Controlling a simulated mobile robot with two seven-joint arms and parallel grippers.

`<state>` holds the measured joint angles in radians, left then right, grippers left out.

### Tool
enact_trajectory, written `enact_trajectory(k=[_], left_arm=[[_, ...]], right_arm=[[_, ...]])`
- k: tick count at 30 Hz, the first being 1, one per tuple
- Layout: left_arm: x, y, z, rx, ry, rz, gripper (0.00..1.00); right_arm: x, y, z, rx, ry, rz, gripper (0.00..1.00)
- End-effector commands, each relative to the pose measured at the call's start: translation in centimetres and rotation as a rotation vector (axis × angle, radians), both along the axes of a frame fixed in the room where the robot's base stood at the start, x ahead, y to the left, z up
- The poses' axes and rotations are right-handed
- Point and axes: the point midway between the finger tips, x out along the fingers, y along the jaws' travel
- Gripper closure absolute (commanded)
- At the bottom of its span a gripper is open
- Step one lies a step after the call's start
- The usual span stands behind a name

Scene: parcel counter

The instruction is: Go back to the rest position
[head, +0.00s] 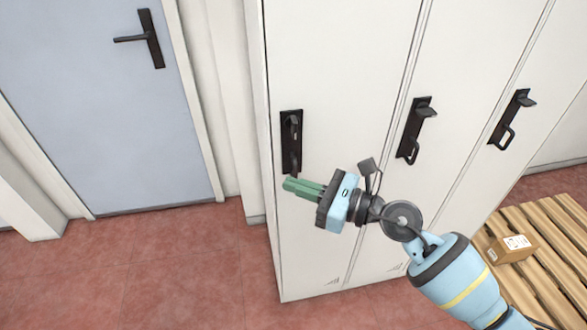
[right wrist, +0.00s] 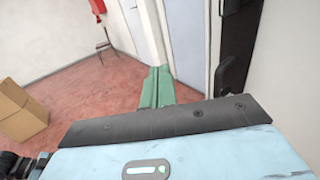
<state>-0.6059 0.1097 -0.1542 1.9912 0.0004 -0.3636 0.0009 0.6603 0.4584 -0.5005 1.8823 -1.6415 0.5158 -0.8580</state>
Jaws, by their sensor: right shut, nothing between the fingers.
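My right gripper (head: 288,184) has green fingers and is shut and empty. In the head view it is in front of the white lockers (head: 345,60), just below the black handle (head: 291,140) of the leftmost locker door. I cannot tell whether the fingertips touch the handle plate. In the right wrist view the closed green fingers (right wrist: 157,88) point ahead over the red floor, with a black handle (right wrist: 232,74) to their right. My left gripper is in neither view.
Two more locker doors have black handles, a middle one (head: 415,130) and a right one (head: 511,118). A blue-grey door (head: 90,110) is at left. A wooden pallet (head: 540,265) carries a cardboard parcel (head: 510,249). A cardboard box (right wrist: 20,112) and a chair (right wrist: 103,45) show in the wrist view. Red floor (head: 180,270) is clear.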

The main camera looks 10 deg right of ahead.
Motion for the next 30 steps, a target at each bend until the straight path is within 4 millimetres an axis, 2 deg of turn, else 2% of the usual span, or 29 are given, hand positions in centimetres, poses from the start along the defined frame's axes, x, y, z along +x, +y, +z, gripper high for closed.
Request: enact_trajectory(k=[3, 7, 23, 26, 30], left_arm=[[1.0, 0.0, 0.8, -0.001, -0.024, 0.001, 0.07], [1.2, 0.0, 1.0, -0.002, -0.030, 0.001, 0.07], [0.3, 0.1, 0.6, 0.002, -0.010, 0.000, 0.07], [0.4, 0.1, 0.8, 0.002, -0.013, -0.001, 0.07], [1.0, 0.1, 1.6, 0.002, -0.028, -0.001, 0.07]], right_arm=[[-1.9, -0.1, 0.1, 0.000, 0.000, 0.001, 1.00], [-3.1, -0.2, 0.0, 0.001, 0.001, 0.002, 1.00], [-3.8, -0.2, -0.1, 0.028, 0.026, -0.002, 1.00], [-4.5, -0.3, -0.5, 0.139, 0.127, -0.017, 1.00], [-5.9, -1.4, -1.7, 0.452, 0.410, -0.081, 1.00]])
